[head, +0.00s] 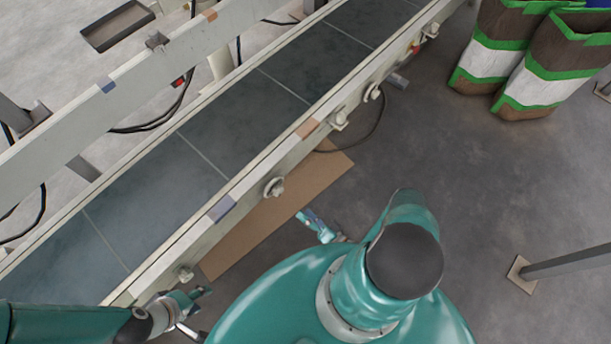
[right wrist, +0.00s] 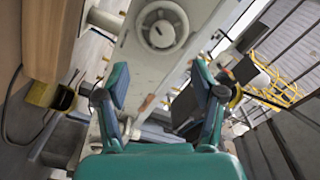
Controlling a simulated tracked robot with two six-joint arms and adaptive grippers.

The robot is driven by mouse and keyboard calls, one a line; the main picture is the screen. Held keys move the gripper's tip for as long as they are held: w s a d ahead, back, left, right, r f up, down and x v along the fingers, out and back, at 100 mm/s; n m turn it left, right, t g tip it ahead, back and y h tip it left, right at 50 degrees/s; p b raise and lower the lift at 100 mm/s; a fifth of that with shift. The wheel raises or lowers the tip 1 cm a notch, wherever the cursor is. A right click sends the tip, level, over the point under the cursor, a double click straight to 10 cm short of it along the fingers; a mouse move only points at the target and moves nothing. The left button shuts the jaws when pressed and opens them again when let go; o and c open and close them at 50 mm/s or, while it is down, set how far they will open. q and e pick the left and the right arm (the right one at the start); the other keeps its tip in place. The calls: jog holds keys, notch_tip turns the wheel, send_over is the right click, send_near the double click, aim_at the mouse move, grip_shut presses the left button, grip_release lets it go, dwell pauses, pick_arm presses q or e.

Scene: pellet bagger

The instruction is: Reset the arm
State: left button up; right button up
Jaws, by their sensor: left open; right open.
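My left gripper (head: 186,306) shows in the head view at the lower left, beside the near rail of the conveyor (head: 208,226). It is open, and I see nothing between its fingers. My right gripper (head: 318,226) is partly hidden behind my own teal arm in the head view, near a brown board on the floor. In the right wrist view, the right gripper (right wrist: 160,88) has its two fingers spread wide apart with nothing held. A pale beam with a round fitting (right wrist: 162,28) is seen beyond the fingers.
The conveyor runs diagonally from lower left to upper right, with bolts along its near rail. A brown board (head: 270,215) lies on the floor beside it. Sacks with green edges (head: 545,62) stand at the upper right. A metal leg (head: 565,262) is at the right. Grey floor between is clear.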

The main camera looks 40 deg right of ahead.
jog(key=a+r+n+g+y+p, duration=0.35)
jog(key=a+r+g+y, duration=0.6)
jog(key=a+y, duration=0.4)
jog(key=s+a+r+n+g+h+p, duration=0.25)
jog(key=s+r+n+g, duration=0.3)
jog(key=s+g, duration=0.5)
jog(key=w+d+r+t+h+p, duration=0.2)
jog(key=w+r+h, duration=0.6)
jog(key=r, duration=0.4)
jog(key=shift+w+d+r+p, duration=0.15)
jog(key=shift+w+r+p, duration=0.2)
jog(key=shift+p, duration=0.1)
